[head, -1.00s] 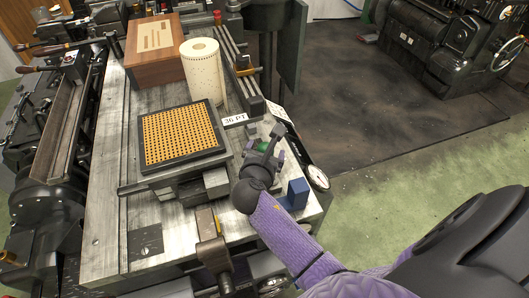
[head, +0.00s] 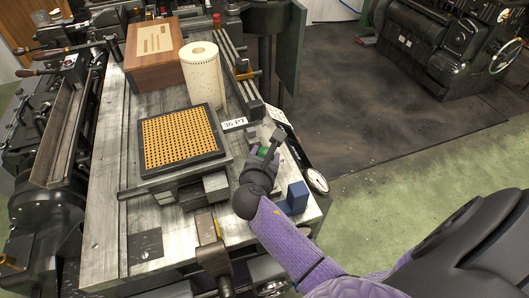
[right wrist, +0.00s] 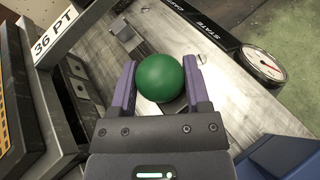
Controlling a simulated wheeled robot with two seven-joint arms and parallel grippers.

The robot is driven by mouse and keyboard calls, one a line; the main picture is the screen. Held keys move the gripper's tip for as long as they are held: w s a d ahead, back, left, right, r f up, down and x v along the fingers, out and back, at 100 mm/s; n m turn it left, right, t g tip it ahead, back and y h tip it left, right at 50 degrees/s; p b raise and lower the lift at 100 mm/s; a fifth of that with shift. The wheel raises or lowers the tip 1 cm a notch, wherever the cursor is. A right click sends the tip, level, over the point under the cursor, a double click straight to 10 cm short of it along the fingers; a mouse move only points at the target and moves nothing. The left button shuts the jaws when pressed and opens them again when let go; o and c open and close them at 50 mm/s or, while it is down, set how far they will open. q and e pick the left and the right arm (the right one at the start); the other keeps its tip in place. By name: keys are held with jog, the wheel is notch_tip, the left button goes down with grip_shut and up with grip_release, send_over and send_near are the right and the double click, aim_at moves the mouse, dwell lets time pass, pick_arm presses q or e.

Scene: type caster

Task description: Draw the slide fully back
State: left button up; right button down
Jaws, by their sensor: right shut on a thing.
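A green ball-shaped knob (right wrist: 160,78) sits between the two purple fingers of my right gripper (right wrist: 162,70), which is shut on it. In the head view the knob (head: 263,152) shows small and partly covered by my right gripper (head: 266,148), at the right side of the machine bed (head: 105,235). A black-framed plate with a yellow grid (head: 180,138) lies left of the gripper, on a dark carriage with a pale metal block (head: 215,186). Which part is the slide, and how the knob joins it, is hidden. My left gripper is not in view.
A "36 PT" label (head: 235,123) stands behind my right gripper. A dial gauge (head: 317,180) and a blue block (head: 297,196) are close on its right. A paper roll (head: 203,75) and a wooden box (head: 153,55) stand farther back. The front bed is partly bare.

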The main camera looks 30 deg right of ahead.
jog(key=s+p, duration=0.1)
jog(key=s, duration=0.1)
jog(key=shift+s+a+r+p, duration=0.15)
jog(key=shift+s+a+p, duration=0.15)
jog(key=shift+s+p, duration=0.1)
jog(key=shift+s, duration=0.15)
jog(key=shift+f, duration=0.3)
jog(key=shift+a, duration=0.1)
jog(key=shift+c, duration=0.3)
grip_release()
jog(key=shift+s+r, duration=0.1)
jog(key=p+v, duration=0.2)
jog(key=v, duration=0.7)
jog(key=shift+s+a+r, duration=0.2)
jog(key=shift+s+a, duration=0.15)
